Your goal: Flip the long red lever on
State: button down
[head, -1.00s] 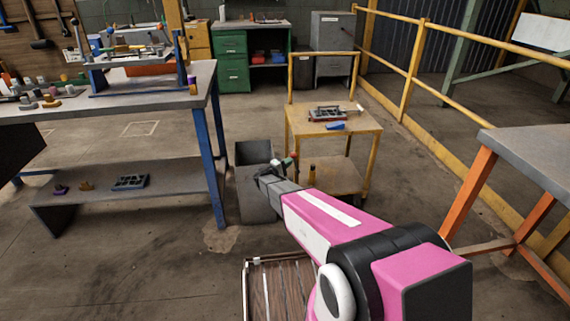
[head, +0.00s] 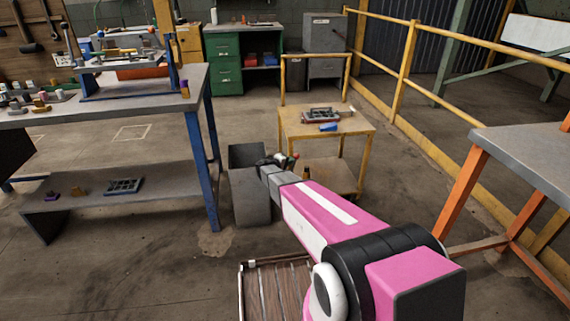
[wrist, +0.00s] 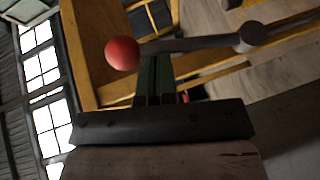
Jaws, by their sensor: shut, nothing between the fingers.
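A lever with a red ball knob (wrist: 122,53) and a long dark bar (wrist: 195,44) shows large in the wrist view. The bar runs right from the knob to a round grey end (wrist: 252,36). My gripper (wrist: 158,70) is shut and empty, its dark green fingers side by side. The fingertips lie at the bar close to the knob in the picture; I cannot tell whether they touch it. In the head view my gripper (head: 276,163) is small beside a grey box-like stand (head: 251,197), with a small red spot (head: 295,156) at its end. The lever's mount is mostly hidden.
A yellow table (head: 350,125) stands just behind my gripper. A blue-legged workbench (head: 150,85) is on the left, an orange-legged table (head: 530,145) on the right. A slatted wooden item (head: 275,290) lies below my arm. Open floor shows at the lower left.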

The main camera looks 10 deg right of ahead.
jog(key=d+m+y, duration=0.1)
jog(key=d+y, duration=0.1)
jog(key=d, duration=0.1)
jog(key=shift+r+g, duration=0.1)
jog(key=shift+g, duration=0.3)
jog(key=shift+d+f+m+g+y, duration=0.15)
jog(key=shift+d+f+m+y, duration=0.2)
jog(key=shift+d+y, duration=0.4)
jog(key=shift+d+f+m+g+y, duration=0.15)
jog(key=shift+d+f+y, duration=0.35)
jog(key=shift+d, duration=0.5)
jog(key=shift+d+f+m+g+y, duration=0.1)
jog(key=shift+d+f+m+y, duration=0.25)
jog(key=shift+d+y, duration=0.4)
jog(key=shift+d+f, duration=0.1)
jog(key=shift+d, duration=0.1)
jog(key=s+a+r, duration=0.4)
jog(key=a+r, duration=0.2)
jog(key=r, duration=0.4)
jog(key=shift+s+a+r, duration=0.25)
jog(key=shift+r, duration=0.15)
